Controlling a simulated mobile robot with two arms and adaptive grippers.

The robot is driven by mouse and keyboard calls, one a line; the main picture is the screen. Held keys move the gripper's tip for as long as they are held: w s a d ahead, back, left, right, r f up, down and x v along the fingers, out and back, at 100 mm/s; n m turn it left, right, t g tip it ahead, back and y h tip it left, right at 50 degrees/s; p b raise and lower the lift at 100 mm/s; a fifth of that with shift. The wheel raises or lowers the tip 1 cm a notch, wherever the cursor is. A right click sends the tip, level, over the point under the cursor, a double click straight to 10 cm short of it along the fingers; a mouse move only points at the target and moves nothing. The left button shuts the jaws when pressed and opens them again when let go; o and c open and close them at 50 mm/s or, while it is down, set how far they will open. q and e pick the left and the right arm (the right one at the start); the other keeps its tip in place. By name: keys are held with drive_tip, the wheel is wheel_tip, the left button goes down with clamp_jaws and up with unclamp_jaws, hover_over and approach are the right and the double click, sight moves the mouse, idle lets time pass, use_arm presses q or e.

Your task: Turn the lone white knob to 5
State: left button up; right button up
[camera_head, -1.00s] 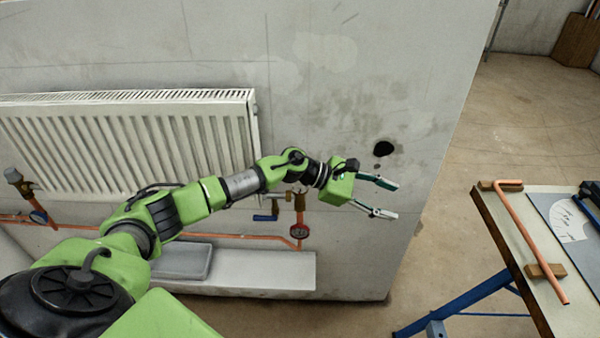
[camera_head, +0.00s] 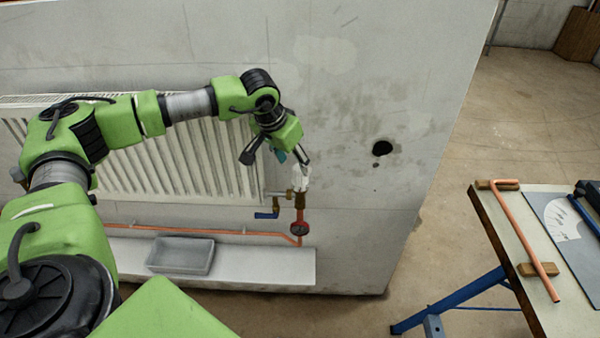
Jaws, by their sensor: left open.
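The white knob (camera_head: 301,178) sits on top of the brass valve (camera_head: 300,201) at the radiator's lower right corner. Its markings are too small to read. My left gripper (camera_head: 277,160) is open, just above and to the left of the knob. One finger comes down close over the knob's top; I cannot tell whether it touches. The other finger is to the left, in front of the radiator. Nothing shows between the fingers. My right gripper is out of view.
The white radiator (camera_head: 190,165) is partly behind my left arm. A grey tray (camera_head: 181,256) stands on the ledge (camera_head: 262,268). A workbench (camera_head: 520,285) with a copper pipe (camera_head: 525,240) is at right.

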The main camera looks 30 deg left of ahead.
sight(300, 175)
use_arm(q)
drive_tip(key=p+x, duration=0.1)
drive_tip(key=x, duration=0.6)
drive_tip(key=shift+w+f, duration=0.2)
drive_tip(key=shift+f, duration=0.1)
drive_tip(key=c, duration=1.1)
